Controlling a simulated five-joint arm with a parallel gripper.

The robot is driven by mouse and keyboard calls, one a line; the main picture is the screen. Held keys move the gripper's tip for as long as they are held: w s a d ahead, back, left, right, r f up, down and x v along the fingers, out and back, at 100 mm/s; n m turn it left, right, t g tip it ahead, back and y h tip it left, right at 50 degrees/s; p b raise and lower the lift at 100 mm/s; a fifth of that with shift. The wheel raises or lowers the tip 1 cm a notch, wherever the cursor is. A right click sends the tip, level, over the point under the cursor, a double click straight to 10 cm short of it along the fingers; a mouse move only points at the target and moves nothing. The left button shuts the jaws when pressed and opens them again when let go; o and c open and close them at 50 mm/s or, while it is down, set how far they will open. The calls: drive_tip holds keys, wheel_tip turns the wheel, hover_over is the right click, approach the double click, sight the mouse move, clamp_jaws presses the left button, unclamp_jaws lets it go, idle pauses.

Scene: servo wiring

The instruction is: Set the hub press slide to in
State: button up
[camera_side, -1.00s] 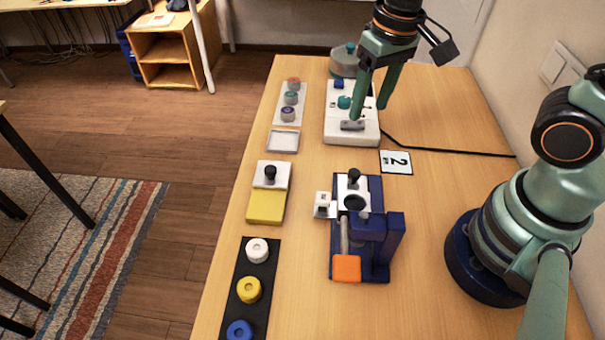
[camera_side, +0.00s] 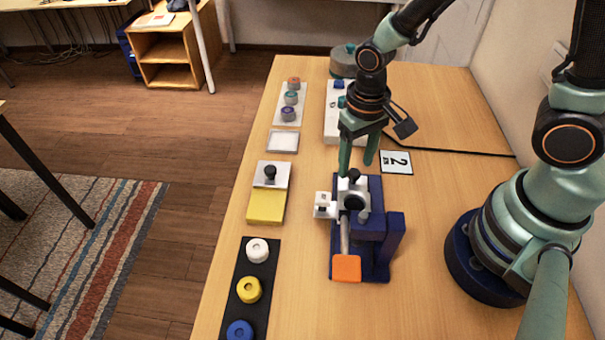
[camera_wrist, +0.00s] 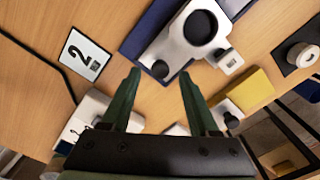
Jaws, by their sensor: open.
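The hub press (camera_side: 394,240) is a dark blue fixture in the middle of the table, with an orange block (camera_side: 346,268) at its near end. Its white slide (camera_side: 343,186) lies at the far end and has a round dark opening. A black knob (camera_side: 354,174) stands on the slide's far end. In the wrist view the slide (camera_wrist: 176,42) and the knob (camera_wrist: 160,69) show ahead of the fingers. My gripper (camera_side: 357,168) is open and empty, just above and beside the knob. In the wrist view the knob appears between the fingertips (camera_wrist: 159,73); whether they touch it I cannot tell.
A white board (camera_side: 336,125) stands behind my gripper, with a card marked 2 (camera_side: 396,162) to its right. A yellow block with a knobbed white plate (camera_side: 266,205) and a black strip of hubs (camera_side: 244,310) lie left.

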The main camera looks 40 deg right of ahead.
drive_tip(key=shift+f, duration=1.1)
clamp_jaws()
idle(0.8)
